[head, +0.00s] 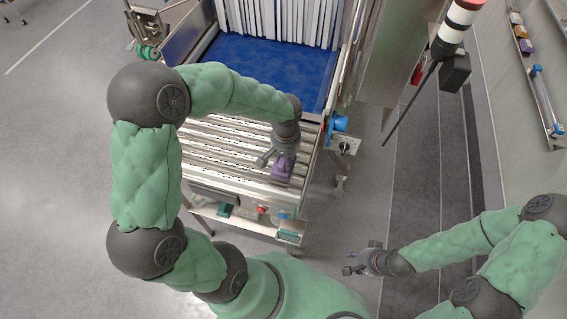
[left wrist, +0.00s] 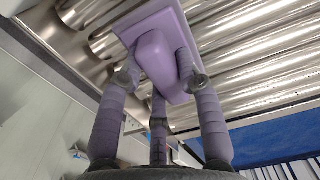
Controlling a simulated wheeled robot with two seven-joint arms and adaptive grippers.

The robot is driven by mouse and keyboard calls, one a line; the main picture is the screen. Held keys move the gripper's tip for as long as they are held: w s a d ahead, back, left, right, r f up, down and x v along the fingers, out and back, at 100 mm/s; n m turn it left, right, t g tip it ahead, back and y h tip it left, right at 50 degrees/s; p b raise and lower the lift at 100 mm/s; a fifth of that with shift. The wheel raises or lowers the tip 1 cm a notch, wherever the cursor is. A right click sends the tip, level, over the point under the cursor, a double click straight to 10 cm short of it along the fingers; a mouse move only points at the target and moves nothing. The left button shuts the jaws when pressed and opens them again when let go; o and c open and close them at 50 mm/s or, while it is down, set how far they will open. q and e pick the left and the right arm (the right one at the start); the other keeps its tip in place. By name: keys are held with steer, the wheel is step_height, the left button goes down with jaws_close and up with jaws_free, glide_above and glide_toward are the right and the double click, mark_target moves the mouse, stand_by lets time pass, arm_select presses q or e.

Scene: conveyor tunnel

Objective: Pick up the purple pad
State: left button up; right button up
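The purple pad (head: 281,172) is at the front right of the roller conveyor, below my left gripper (head: 279,161). In the left wrist view the pad (left wrist: 171,22) is a flat plate with a raised block-shaped grip. My left gripper's fingers (left wrist: 158,68) close in on both sides of this grip and appear to touch it; a third finger is at its near end. Whether the pad touches the rollers is unclear. My right gripper (head: 358,260) is open and empty, off to the right over the floor.
The metal rollers (head: 225,150) lead back to a blue belt (head: 262,68) under white strip curtains (head: 285,20). A blue knob (head: 340,123) is on the conveyor's right side. A post with a black-and-white light (head: 458,22) stands right. Open floor lies left.

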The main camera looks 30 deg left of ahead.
arm_select(q)
steer(key=shift+c, duration=0.8)
steer(key=shift+r, duration=0.75)
steer(key=s+d+r, duration=0.1)
steer(key=r, duration=0.1)
steer(key=s+d+r, duration=0.1)
steer(key=r, duration=0.2)
steer(key=s+d+r, duration=0.2)
steer(key=r, duration=0.1)
steer(key=shift+p, duration=0.3)
steer(key=s+d+r, duration=0.1)
steer(key=s+d, duration=0.1)
steer(key=s+d+r, duration=0.1)
steer(key=s, duration=0.1)
steer(key=s+d+r, duration=0.1)
steer(key=s+d, duration=0.1)
steer(key=shift+s+d+r, duration=0.15)
steer(key=shift+d+r, duration=0.05)
steer(key=shift+d, duration=0.1)
